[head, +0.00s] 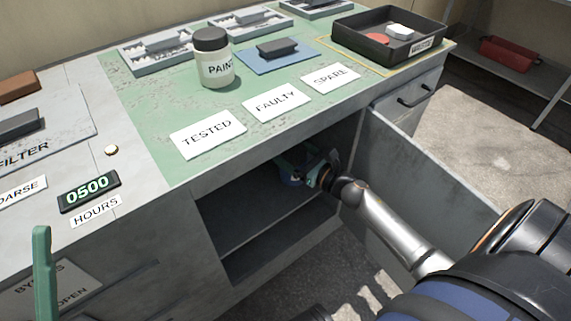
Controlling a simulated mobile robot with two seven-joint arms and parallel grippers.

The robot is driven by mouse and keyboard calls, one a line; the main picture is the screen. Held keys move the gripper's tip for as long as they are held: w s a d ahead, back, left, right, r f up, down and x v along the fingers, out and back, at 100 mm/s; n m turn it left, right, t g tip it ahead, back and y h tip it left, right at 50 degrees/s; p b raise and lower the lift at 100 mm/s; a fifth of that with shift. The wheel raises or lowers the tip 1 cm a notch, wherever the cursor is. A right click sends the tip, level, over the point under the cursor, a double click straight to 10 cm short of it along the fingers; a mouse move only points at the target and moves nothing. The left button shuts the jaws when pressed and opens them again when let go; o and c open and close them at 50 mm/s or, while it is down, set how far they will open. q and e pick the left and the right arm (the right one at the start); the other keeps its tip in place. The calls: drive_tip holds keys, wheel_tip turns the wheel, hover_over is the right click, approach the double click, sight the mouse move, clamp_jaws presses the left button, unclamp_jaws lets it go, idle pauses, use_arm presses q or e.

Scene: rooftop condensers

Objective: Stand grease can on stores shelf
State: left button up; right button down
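My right arm reaches into the open, dark compartment under the bench, and its gripper (300,170) is inside near the top right. A small blue thing, which looks like the grease can (291,181), shows between or beside its green fingers. It is mostly hidden by the gripper and shadow. I cannot tell whether the fingers press on it or whether its base touches the shelf. The dark shelf board (245,222) runs across the compartment below it. Part of my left gripper, a green finger (42,265), shows at the lower left edge; its opening is not visible.
An open grey door (430,165) stands right of the compartment, close to my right arm. On the bench above are a PAINT jar (216,68), TESTED, FAULTY and SPARE labels, and a black tray (345,37). The shelf's left part looks clear.

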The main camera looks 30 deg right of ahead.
drive_tip(key=shift+w+d+f, duration=0.2)
drive_tip(key=shift+w+f, duration=0.15)
wheel_tip(320, 180, down, 4)
drive_tip(key=b, duration=0.2)
drive_tip(key=shift+w+r+b, duration=0.15)
drive_tip(key=shift+r+b, duration=0.1)
drive_tip(key=shift+b, duration=0.1)
drive_tip(key=shift+r, duration=0.1)
unclamp_jaws()
drive_tip(key=shift+f, duration=0.2)
drive_tip(key=shift+r, duration=0.15)
drive_tip(key=p+v, duration=0.2)
drive_tip(key=v, duration=1)
